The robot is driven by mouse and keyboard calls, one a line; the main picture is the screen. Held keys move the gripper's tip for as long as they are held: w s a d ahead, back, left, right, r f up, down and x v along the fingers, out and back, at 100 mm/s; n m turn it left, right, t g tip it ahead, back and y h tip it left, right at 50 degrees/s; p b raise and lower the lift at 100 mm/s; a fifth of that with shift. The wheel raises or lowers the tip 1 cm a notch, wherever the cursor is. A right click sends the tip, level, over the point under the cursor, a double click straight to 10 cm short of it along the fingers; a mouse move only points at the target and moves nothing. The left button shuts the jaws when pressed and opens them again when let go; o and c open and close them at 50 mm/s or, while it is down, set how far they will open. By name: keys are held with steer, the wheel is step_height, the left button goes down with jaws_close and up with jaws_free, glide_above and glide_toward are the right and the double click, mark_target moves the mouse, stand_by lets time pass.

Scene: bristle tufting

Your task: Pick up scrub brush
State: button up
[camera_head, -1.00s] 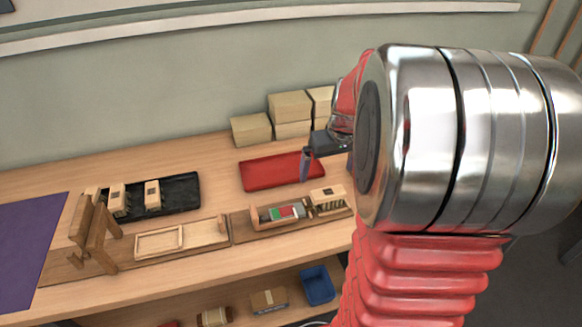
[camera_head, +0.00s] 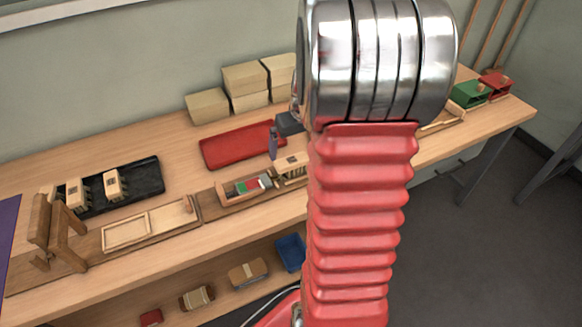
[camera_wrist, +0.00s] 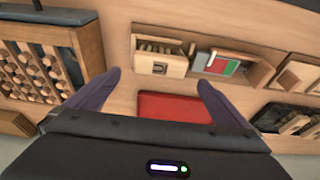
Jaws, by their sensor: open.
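A wooden scrub brush (camera_head: 291,167) with a dark square on its top stands at the right end of the bench fixture in the head view, partly hidden by my arm. In the wrist view the brush (camera_wrist: 161,62) lies between the lines of my fingers, farther off, with its bristles showing at one side. My gripper (camera_wrist: 155,88) is open and empty, apart from the brush. In the head view one dark finger (camera_head: 273,142) shows over the right end of the red mat (camera_head: 224,152). Two similar brush blocks (camera_head: 77,192) (camera_head: 111,184) stand on the black tray (camera_head: 149,172).
A wooden holder with coloured blocks (camera_head: 243,186) sits beside the brush. Pale boxes (camera_head: 245,78) are stacked at the back. A peg rack (camera_wrist: 38,65) stands at the left in the wrist view. A blue bin (camera_head: 290,252) is on the lower shelf.

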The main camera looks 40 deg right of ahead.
mark_target(292, 160)
steer(key=shift+x, duration=1.8)
steer(key=shift+x, duration=2.6)
steer(key=shift+c, duration=0.4)
steer(key=c, duration=1)
steer(key=shift+r, duration=5.05)
